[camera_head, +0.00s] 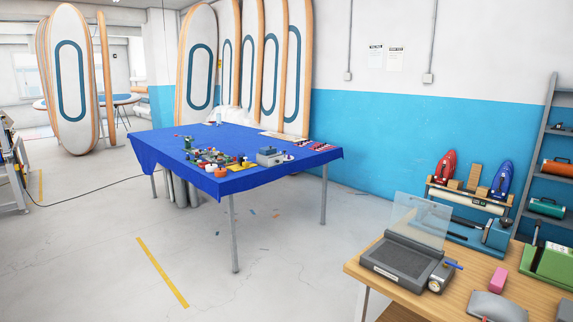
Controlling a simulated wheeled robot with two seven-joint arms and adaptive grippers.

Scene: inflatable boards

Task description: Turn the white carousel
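I cannot make out a thing that is clearly a white carousel. White boards with orange edges and blue oval outlines stand upright in two groups. One group (72,92) is at the far left. The other group (199,62) stands against the wall behind the blue-covered table. What holds the boards up at their base is hidden or too small to tell. Neither of my grippers is in view.
The blue-covered table (195,135) with small parts and tools stands mid-room. A wooden bench (365,262) with a grey device (402,258) is at the lower right. Grey shelves (549,115) stand at the right edge. A cable crosses the floor; the front left floor (100,250) is mostly clear.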

